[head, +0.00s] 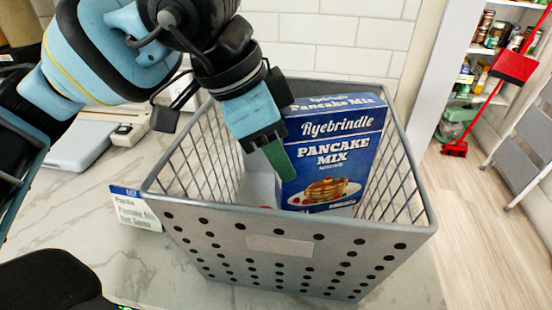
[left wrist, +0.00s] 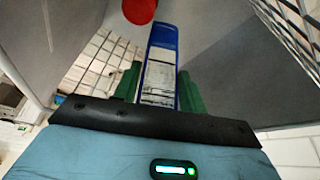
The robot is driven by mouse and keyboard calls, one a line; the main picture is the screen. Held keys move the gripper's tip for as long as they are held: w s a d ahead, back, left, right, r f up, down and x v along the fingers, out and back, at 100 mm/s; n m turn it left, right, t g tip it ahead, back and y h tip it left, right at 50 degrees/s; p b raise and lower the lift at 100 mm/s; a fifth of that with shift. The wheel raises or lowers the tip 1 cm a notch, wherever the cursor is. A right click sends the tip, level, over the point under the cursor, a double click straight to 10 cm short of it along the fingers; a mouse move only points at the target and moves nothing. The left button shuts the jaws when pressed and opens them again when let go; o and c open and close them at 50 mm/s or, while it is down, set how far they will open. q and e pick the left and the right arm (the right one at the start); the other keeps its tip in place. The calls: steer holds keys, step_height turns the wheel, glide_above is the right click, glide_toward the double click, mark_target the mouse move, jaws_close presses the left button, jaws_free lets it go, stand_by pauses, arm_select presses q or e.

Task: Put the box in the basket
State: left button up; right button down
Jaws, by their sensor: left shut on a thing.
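The blue Ryebrindle pancake mix box (head: 345,150) is upright inside the grey basket (head: 290,262), toward its back right. Its top stands about as high as the back rim. My left gripper (head: 278,160) reaches down into the basket from above and is shut on the box's left side. In the left wrist view the box (left wrist: 160,70) shows edge-on between the green fingers of my left gripper (left wrist: 158,88). I cannot tell whether the box's bottom touches the basket floor. My right gripper is not in view.
The basket stands on a marble counter (head: 75,215) beside a white wall. A small printed card (head: 135,210) is at its left. A round red thing (left wrist: 139,10) shows in the left wrist view. A red broom and dustpan (head: 513,67) and shelves stand at right.

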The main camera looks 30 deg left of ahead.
arm_select(q)
step_height(320, 180, down, 2)
steer(key=o, duration=1.3)
steer(key=v, duration=1.2)
